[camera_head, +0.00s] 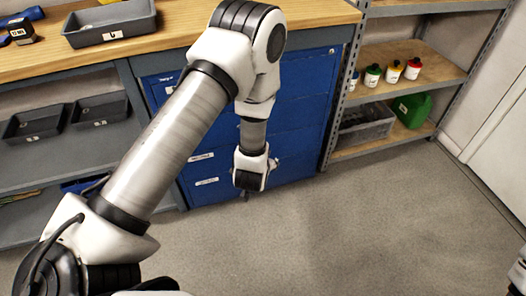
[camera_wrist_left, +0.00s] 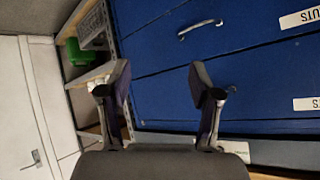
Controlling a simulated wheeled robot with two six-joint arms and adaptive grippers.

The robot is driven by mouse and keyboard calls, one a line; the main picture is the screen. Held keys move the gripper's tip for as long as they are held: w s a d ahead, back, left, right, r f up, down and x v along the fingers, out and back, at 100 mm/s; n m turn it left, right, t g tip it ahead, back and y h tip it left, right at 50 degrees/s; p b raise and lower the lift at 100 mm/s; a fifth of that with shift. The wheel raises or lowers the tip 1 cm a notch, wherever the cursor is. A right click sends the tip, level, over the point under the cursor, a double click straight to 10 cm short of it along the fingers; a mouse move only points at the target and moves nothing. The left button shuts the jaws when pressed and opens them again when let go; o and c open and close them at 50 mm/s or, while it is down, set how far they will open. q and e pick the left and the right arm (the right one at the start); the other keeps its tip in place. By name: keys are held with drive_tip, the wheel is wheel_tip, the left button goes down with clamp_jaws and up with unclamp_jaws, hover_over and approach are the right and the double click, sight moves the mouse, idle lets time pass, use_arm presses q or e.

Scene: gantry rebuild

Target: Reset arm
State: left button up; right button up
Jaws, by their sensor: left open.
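My left arm comes in from the left and bends downward in the head view. Its gripper (camera_head: 246,190) hangs in front of the blue drawer cabinet (camera_head: 300,130). In the left wrist view the two dark fingers of the left gripper (camera_wrist_left: 159,92) stand wide apart with nothing between them. The blue drawer fronts (camera_wrist_left: 240,75) lie beyond them, and no contact can be made out. A small white piece of what seems to be my right arm shows at the right edge of the head view; its gripper is not visible.
A wooden workbench (camera_head: 180,30) with a grey tray (camera_head: 110,22) stands at the back left. A shelf rack (camera_head: 450,72) with several small bottles and a green jug (camera_head: 412,110) is right of the cabinet. Grey floor (camera_head: 350,230) in front is clear.

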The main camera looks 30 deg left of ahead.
use_arm(q)
drive_tip(key=shift+f, duration=0.1)
drive_tip(key=s+d+f+g+h, duration=0.1)
drive_tip(key=s+d+f+g, duration=0.2)
drive_tip(key=s, duration=0.6)
drive_tip(key=s+d+f+g+h, duration=0.1)
drive_tip(key=s+f+g, duration=0.3)
drive_tip(key=s, duration=0.6)
drive_tip(key=s+d+f+g+h, duration=0.2)
drive_tip(key=s+f, duration=0.2)
drive_tip(key=s, duration=0.5)
wheel_tip(320, 180, up, 14)
drive_tip(key=p, duration=1.4)
drive_tip(key=shift+s, duration=0.45)
